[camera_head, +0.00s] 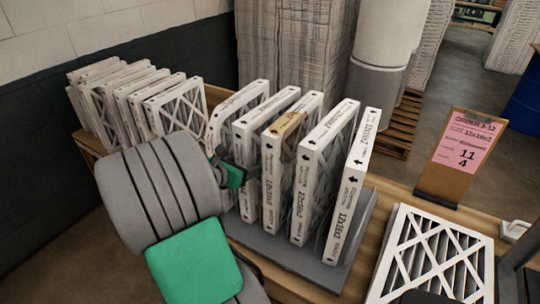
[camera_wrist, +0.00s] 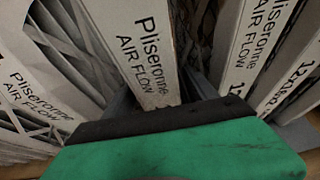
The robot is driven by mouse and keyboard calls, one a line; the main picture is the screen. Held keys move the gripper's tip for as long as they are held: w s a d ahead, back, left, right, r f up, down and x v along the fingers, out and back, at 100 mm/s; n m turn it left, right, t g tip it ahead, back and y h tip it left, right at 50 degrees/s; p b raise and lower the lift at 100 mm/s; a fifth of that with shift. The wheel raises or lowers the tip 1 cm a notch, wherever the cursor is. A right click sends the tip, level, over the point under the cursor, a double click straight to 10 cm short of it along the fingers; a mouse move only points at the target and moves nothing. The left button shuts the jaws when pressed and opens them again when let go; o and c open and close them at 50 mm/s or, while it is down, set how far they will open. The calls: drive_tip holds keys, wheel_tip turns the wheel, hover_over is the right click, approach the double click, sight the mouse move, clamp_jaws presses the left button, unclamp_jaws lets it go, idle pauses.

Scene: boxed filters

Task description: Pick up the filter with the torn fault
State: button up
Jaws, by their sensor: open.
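Several white-framed filters stand upright in a row in a grey rack (camera_head: 290,262) in the head view. The leftmost filter (camera_head: 238,102) has an uneven, crooked-looking front corner; my arm partly hides it. The second filter (camera_head: 267,107) has a straight frame. The third filter (camera_head: 291,125) carries a brown patch on its top edge. My gripper (camera_head: 240,170) is open at the front edges of the two leftmost filters. In the wrist view my open gripper (camera_wrist: 165,98) has dark fingers either side of one white filter edge; I cannot tell which filter this is.
More filters (camera_head: 135,100) stand behind at the left. A flat filter (camera_head: 435,255) lies at the right on the wooden table (camera_head: 400,200), near a clipboard with a pink sheet (camera_head: 464,147). Neighbouring filters stand close on both sides of my fingers.

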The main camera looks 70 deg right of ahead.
drive_tip(key=x, duration=0.3)
clamp_jaws()
idle(0.6)
